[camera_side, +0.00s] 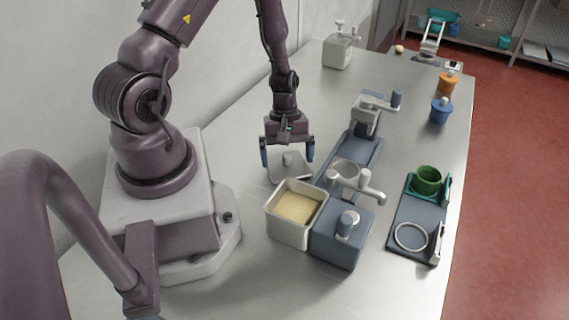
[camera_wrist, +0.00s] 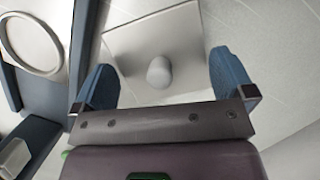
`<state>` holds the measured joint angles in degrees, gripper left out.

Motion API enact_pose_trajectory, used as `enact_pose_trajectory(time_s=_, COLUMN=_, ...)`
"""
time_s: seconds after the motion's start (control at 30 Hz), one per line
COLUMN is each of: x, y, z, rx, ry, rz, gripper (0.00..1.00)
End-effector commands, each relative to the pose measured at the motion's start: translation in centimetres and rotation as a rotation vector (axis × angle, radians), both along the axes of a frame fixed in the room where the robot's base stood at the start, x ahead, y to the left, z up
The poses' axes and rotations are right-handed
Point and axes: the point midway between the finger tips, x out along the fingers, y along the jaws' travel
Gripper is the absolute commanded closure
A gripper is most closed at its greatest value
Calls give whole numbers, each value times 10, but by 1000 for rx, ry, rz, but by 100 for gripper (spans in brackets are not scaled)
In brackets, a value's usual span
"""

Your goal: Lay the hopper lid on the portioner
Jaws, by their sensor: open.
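The hopper lid (camera_side: 290,173) is a flat grey square plate with a short round knob. It lies on the steel table just behind the portioner's hopper. In the wrist view the lid (camera_wrist: 140,42) lies under my gripper (camera_wrist: 162,80), with its knob between the two blue fingers. My gripper (camera_side: 287,160) is open, pointing down over the lid, one finger on each side of the knob; I cannot tell whether the fingers touch the plate. The portioner (camera_side: 338,243) is a blue-grey machine. Its square hopper (camera_side: 287,228) is uncovered and holds a pale yellow mass.
A round metal ring (camera_side: 346,171) and a spout stand right of the hopper. A blue-grey tray with a green cup (camera_side: 427,181) and a white ring (camera_side: 411,237) lies to the right. Orange (camera_side: 447,86) and blue (camera_side: 439,112) pots stand further back.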

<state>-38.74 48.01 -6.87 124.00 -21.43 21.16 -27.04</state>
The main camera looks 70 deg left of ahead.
Motion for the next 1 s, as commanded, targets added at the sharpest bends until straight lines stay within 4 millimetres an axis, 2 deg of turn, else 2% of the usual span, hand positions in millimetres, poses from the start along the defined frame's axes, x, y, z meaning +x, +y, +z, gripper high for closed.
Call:
enact_pose_trajectory(time_s=0.03, x=0, y=0, z=0, rx=0, ry=0, rz=0, gripper=7)
enact_pose_trajectory(time_s=0.07, x=0, y=0, z=0, rx=0, ry=0, rz=0, gripper=14)
enact_pose_trajectory(time_s=0.43, x=0, y=0, z=0, rx=0, ry=0, rz=0, gripper=99)
enact_pose_trajectory(time_s=0.67, x=0, y=1, z=7, rx=1, ry=-1, rz=-1, gripper=100)
enact_pose_trajectory(time_s=1.0, x=1, y=1, z=41, rx=3, ry=-3, rz=-1, gripper=100)
